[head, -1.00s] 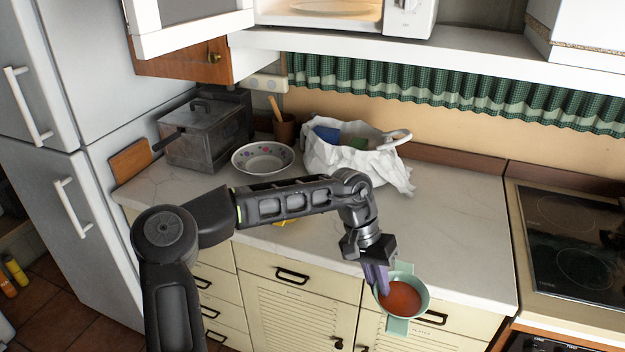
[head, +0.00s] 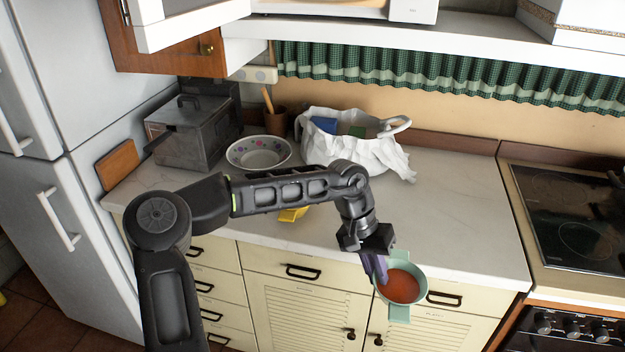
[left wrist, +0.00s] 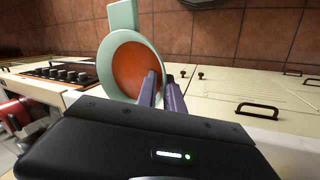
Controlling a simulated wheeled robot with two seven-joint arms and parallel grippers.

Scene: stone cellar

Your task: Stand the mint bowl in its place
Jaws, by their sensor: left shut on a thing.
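The mint bowl (head: 421,287) has two flat handles and an orange-red inside. My left gripper (head: 381,272) is shut on its rim and holds it in the air in front of the counter's front edge, over the cabinet doors. In the left wrist view the mint bowl (left wrist: 107,68) sits at the tips of the purple fingers (left wrist: 166,90). Its far side is hidden. My right gripper is not in view. No marked place for the bowl can be made out.
On the counter (head: 450,200) stand a floral bowl (head: 258,152), a metal box (head: 190,135), a brown cup (head: 275,121) and a white bag (head: 350,150). A yellow thing (head: 292,214) lies partly behind my arm. The stove (head: 575,220) is right. The counter's right part is clear.

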